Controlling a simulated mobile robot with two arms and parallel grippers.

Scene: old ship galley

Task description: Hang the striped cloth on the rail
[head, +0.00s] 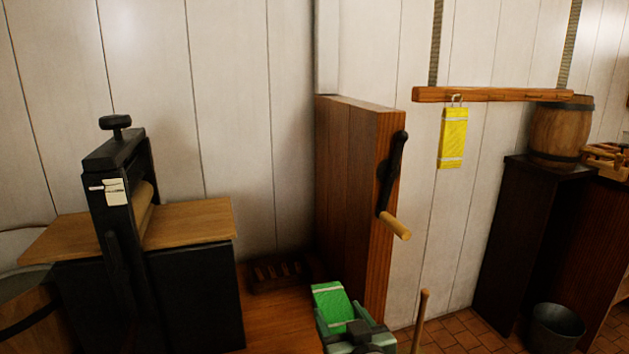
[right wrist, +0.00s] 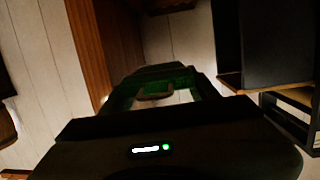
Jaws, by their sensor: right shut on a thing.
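A green cloth (head: 331,303) with pale bands near its ends shows at the bottom middle of the head view. My right gripper (head: 348,328) is shut on it at its lower end. In the dark right wrist view, green shows around the fingers (right wrist: 165,88). The wooden rail (head: 480,95) hangs from two chains or straps at the upper right, well apart from the gripper. A yellow cloth (head: 453,138) with pale bands hangs from it by a hook. My left gripper is not in view.
A wooden partition (head: 350,190) with a crank handle (head: 393,180) stands between the green cloth and the rail. A black mangle (head: 125,200) stands at left. A barrel (head: 560,130) sits on a dark cabinet (head: 530,220) at right; a bucket (head: 556,328) stands on the floor.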

